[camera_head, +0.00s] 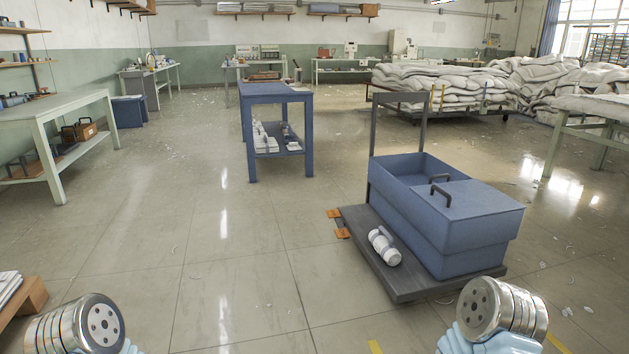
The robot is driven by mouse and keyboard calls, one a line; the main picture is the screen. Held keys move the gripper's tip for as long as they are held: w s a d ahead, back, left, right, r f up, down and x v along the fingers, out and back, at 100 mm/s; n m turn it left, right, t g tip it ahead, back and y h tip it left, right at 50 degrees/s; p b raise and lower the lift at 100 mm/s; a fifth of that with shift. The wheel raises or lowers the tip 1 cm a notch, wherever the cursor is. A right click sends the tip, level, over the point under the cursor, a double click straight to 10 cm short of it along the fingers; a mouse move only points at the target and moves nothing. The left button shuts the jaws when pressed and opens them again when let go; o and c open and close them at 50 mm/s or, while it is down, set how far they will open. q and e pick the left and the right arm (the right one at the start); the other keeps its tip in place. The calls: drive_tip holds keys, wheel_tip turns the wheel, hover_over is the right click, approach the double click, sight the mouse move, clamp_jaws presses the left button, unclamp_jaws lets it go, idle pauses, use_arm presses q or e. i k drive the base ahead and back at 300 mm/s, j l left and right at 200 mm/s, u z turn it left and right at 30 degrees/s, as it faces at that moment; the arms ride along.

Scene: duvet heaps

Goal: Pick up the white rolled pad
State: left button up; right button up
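The white rolled pad (384,245) lies on the left part of the dark flat cart (425,289), beside a blue bin. It is a short white roll with a grey band around it. My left arm shows at the bottom left and my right arm at the bottom right, both only as rounded metal joints with pale blue parts. Neither gripper's fingers are in view. Both arms are well apart from the roll, which lies farther off on the cart.
The blue bin (449,242) with a partial lid and black handles fills most of the cart. A blue table (277,92) stands behind, a pale green bench (57,104) at the left. Heaped duvets (440,82) lie at the back right. The floor at centre left is open.

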sight(384, 246)
drive_tip(key=i+z, duration=0.35)
drive_tip(key=i, duration=0.2)
drive_tip(key=i+z, duration=0.35)
drive_tip(key=i, duration=0.25)
drive_tip(key=i+l+u, duration=0.25)
drive_tip(key=i+l, duration=0.7)
drive_tip(key=i+l+u, duration=0.1)
drive_tip(key=l, duration=0.2)
drive_tip(key=i+l+u, duration=0.1)
drive_tip(key=l, duration=0.25)
drive_tip(key=i+l, duration=0.25)
drive_tip(key=l+u, duration=0.05)
drive_tip(key=l, duration=0.05)
